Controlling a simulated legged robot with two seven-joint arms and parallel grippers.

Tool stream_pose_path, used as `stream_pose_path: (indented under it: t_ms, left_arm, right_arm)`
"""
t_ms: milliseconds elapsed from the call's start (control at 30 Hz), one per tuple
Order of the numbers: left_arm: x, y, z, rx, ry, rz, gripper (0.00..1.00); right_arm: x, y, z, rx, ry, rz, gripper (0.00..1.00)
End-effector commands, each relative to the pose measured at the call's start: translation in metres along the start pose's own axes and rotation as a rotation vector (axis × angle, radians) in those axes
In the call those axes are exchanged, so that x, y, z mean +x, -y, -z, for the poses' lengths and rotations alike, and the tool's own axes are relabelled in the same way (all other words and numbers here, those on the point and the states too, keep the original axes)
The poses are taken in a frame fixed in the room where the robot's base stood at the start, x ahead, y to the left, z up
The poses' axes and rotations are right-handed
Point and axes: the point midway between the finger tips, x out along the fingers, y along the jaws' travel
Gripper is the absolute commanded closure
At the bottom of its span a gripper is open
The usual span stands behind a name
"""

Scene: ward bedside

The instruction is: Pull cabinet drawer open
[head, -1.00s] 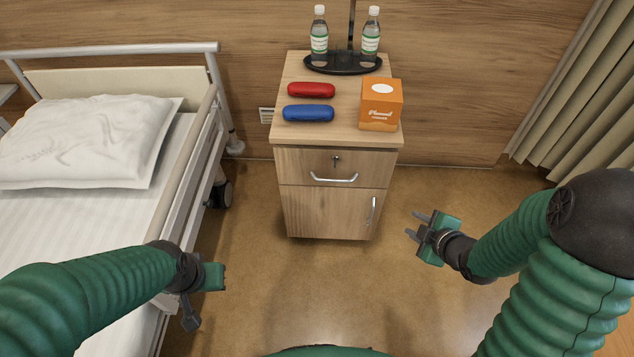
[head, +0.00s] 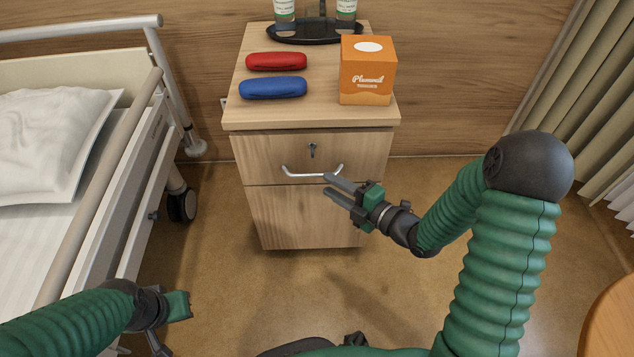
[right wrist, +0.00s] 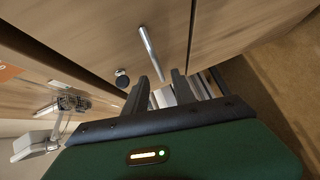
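The wooden bedside cabinet (head: 245,215) stands against the wall, and its top drawer (head: 262,150) is closed flush. A silver bar handle (head: 300,175) crosses the drawer front below a keyhole lock (head: 312,150). My right gripper (head: 327,185) is open and empty, its fingertips close to the handle's right part. In the right wrist view the handle (right wrist: 149,52) lies just ahead of the two parted fingers (right wrist: 162,75); contact cannot be told. My left gripper (head: 178,318) is low at the left, away from the cabinet, its fingers hard to make out.
On the cabinet top are a red case (head: 276,61), a blue case (head: 273,87), an orange tissue box (head: 367,72) and a black tray (head: 315,36) with two bottles. A bed (head: 90,200) stands left; a curtain (head: 570,85) hangs right. Floor before the cabinet is clear.

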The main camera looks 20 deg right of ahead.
Motion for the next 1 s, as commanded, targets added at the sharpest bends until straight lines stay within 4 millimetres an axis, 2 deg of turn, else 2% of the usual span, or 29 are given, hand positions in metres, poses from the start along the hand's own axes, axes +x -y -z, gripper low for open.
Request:
stream_pose_path:
  t_ms: [33,100,300,567,833,1000]
  left_arm:
    - [0.009,0.000,-0.002,0.000,0.000,0.000,1.00]
    - [0.014,0.000,-0.003,0.000,0.000,0.000,1.00]
    - [0.021,0.000,-0.005,0.000,0.000,0.000,1.00]
    - [0.020,0.000,-0.005,0.000,0.000,0.000,1.00]
    - [0.020,0.000,-0.005,0.000,0.000,0.000,1.00]
    - [0.020,0.000,-0.005,0.000,0.000,0.000,1.00]
  right_arm:
    - [0.013,0.005,0.000,-0.003,-0.004,-0.002,0.68]
    - [0.028,0.004,0.000,-0.001,-0.003,-0.001,0.68]
    - [0.052,0.001,0.000,-0.001,-0.001,0.000,0.68]
    - [0.055,0.000,0.000,0.001,0.000,0.001,0.68]
    - [0.054,0.000,0.000,0.001,0.000,0.001,1.00]
    - [0.054,0.001,0.000,0.001,0.000,0.002,1.00]
